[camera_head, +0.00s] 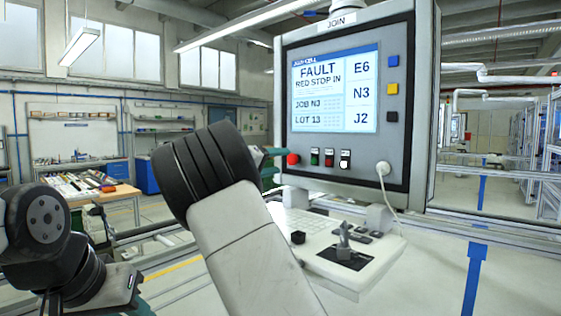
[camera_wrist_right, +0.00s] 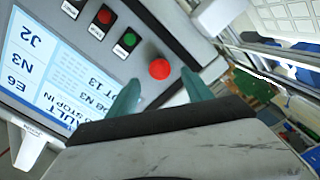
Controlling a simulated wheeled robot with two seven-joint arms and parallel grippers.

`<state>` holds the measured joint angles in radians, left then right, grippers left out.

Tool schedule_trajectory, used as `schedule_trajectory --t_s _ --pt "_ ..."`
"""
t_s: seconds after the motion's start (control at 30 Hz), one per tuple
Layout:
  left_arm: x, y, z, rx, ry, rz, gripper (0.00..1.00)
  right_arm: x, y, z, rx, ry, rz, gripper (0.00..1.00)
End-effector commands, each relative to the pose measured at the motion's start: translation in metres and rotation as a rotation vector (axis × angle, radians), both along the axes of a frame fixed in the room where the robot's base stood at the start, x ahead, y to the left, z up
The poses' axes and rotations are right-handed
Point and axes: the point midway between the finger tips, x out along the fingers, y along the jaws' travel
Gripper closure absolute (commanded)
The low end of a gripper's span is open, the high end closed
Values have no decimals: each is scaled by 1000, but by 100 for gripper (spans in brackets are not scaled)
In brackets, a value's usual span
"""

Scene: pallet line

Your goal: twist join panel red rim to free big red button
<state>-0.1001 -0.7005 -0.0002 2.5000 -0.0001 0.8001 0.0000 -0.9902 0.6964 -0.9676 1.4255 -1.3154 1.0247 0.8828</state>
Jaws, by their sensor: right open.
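The join panel (camera_head: 425,110) stands ahead, its screen (camera_head: 335,92) reading FAULT, RED STOP IN. The big red button (camera_head: 293,159) is at the lower left of its face. It also shows as a round red knob in the right wrist view (camera_wrist_right: 159,69). My right gripper (camera_head: 272,162) is just left of the button in the head view, partly hidden behind my wrist. In the right wrist view its two green fingers (camera_wrist_right: 160,90) are apart, with the button just beyond and between their tips, not visibly gripped. My left arm shows at the lower left, without clear fingers.
Small red and green buttons (camera_wrist_right: 127,40) sit beside the big one. A white plug and cable (camera_head: 383,168) hang at the panel's lower right. Below is a shelf with a keyboard and joystick (camera_head: 343,236). A workbench (camera_head: 85,188) stands far left.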

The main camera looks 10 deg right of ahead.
Motion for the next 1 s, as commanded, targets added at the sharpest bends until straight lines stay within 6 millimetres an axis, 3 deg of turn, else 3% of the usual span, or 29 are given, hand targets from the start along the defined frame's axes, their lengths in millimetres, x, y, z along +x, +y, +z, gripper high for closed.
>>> schedule_trajectory --t_s 0.3,0.7,1.0 --pt "0 0 0 0 0 0 64 26 -40 0 0 1 -2 41" --pt "0 0 0 0 0 0 64 31 -46 0 0 0 0 43" --pt "0 0 0 0 0 0 64 31 -46 0 0 0 0 100"
